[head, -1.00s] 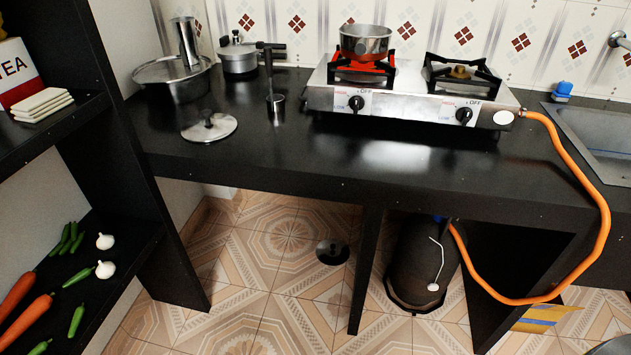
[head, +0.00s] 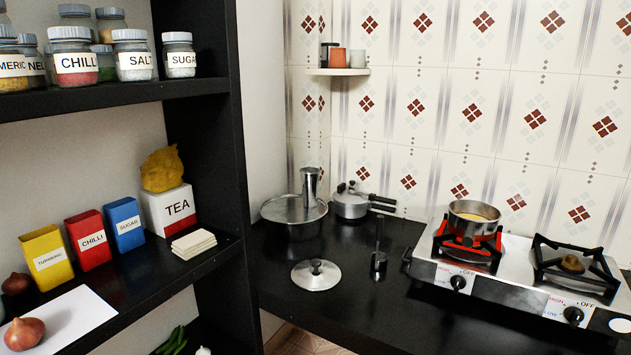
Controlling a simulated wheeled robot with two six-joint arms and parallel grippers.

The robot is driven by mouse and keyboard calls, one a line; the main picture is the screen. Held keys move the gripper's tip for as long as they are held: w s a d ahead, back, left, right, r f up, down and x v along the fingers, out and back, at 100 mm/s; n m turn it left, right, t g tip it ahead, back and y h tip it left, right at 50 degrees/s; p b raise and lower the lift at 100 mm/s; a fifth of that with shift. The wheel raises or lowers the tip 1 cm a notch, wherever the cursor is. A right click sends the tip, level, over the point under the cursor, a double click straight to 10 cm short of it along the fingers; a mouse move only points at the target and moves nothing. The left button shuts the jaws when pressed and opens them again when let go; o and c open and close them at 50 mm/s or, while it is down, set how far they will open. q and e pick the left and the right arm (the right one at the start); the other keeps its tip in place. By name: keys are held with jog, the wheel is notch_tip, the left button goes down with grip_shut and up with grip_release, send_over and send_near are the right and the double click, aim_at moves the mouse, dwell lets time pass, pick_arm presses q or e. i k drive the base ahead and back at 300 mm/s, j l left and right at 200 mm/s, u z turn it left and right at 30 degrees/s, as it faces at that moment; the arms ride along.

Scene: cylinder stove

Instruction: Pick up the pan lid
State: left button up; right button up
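The pan lid (head: 316,275) is a round silver disc with a dark knob on top. It lies flat, knob up, on the black counter (head: 345,318), left of the stove. A steel pan (head: 473,221) with yellowish contents stands on the left burner of the stove (head: 500,277), and the burner under it glows red. Neither of my grippers shows in the head view.
Behind the lid stand a large covered pot (head: 294,217) and a pressure cooker (head: 351,202). A dark upright utensil (head: 379,262) stands just right of the lid. A black shelf unit (head: 205,190) with jars and boxes rises at the left. The counter in front of the lid is clear.

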aim_at(314, 275)
jog(key=l+z, duration=0.2)
jog(key=l, duration=0.25)
jog(key=i+l+z, duration=0.15)
jog(key=l, duration=0.25)
jog(key=i+l+z, duration=0.2)
jog(key=l, duration=0.25)
jog(key=i+l+z, duration=0.15)
jog(key=l, duration=0.25)
